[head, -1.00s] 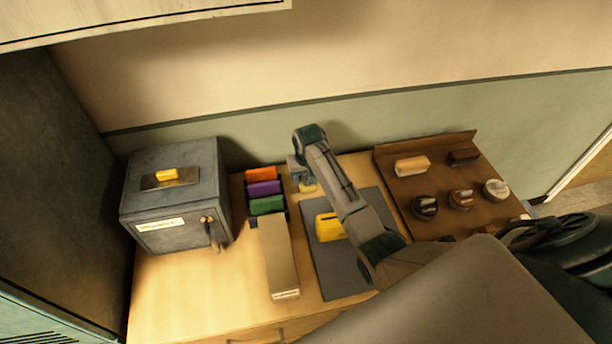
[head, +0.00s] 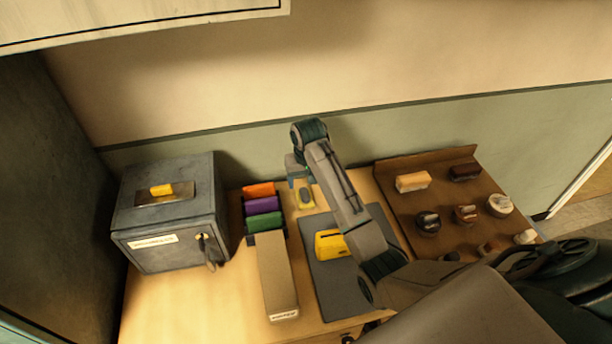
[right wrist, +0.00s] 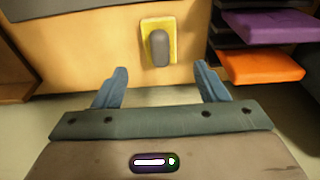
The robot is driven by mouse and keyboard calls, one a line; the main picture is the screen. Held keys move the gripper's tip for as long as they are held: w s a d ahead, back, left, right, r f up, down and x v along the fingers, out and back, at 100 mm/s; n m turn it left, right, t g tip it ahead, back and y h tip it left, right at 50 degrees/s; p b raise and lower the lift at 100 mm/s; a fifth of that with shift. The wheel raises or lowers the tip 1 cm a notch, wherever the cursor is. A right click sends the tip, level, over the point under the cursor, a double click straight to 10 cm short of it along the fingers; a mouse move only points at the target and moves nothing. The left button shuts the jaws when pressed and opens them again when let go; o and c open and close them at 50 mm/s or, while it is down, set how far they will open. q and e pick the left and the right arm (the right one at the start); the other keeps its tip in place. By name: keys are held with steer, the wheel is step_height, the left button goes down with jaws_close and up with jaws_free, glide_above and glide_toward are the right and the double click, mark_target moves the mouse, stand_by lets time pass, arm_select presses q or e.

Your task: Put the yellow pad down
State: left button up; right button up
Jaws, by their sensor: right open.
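The yellow pad (head: 306,198), with a grey grip on top, lies flat on the wooden table near its back edge. It also shows in the right wrist view (right wrist: 173,40), upper middle, beyond the fingertips. My right gripper (head: 299,181) is just behind the pad on the wall side. In the right wrist view its two blue fingers (right wrist: 160,84) are spread wide with nothing between them, apart from the pad. My left gripper is in no view.
Orange, purple and green pads (head: 263,204) stand in a rack left of the yellow pad. A long tan box (head: 276,275), a dark mat (head: 325,279) with a yellow block (head: 331,243), a grey metal box (head: 170,220) and a brown tray (head: 400,205) share the table.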

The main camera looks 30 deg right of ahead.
mark_target(306, 197)
steer(key=shift+s+r+b, duration=0.15)
steer(key=shift+r+b, duration=0.15)
steer(key=shift+r, duration=0.8)
steer(key=shift+s+r+b, duration=0.15)
steer(key=shift+r+b, duration=0.1)
steer(key=shift+r, duration=0.85)
steer(key=shift+s+f, duration=0.1)
